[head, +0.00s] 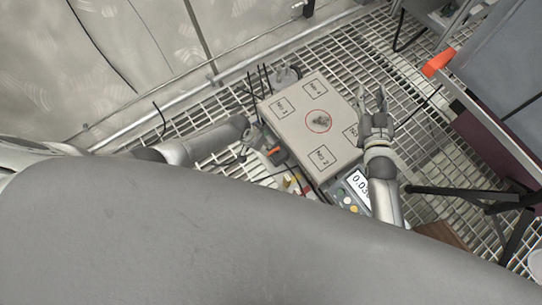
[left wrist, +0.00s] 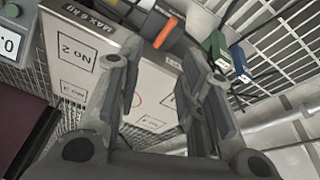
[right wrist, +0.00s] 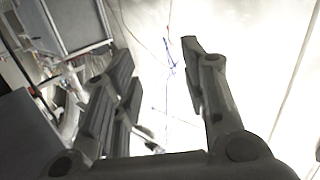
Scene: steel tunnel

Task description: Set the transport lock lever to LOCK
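The orange lever (head: 273,152) is at the left edge of a grey box (head: 290,122) with numbered labels and a red circle on top. In the left wrist view, the orange lever (left wrist: 165,32) shows beyond my open fingers, apart from them, at the box's side. My left gripper (head: 254,142) is beside that edge, close to the lever; its fingers (left wrist: 165,62) are spread and empty. The lever's LOCK marking is not readable. My right gripper (head: 371,98) is above the box's right edge; the right wrist view shows its fingers (right wrist: 157,52) open and empty.
A digital display with buttons (head: 356,186) sits at the box's near right. Green and blue connectors (left wrist: 222,52) stand near the lever. Cables run on the metal grating (head: 225,110). A dark panel with an orange corner (head: 438,62) is at the right.

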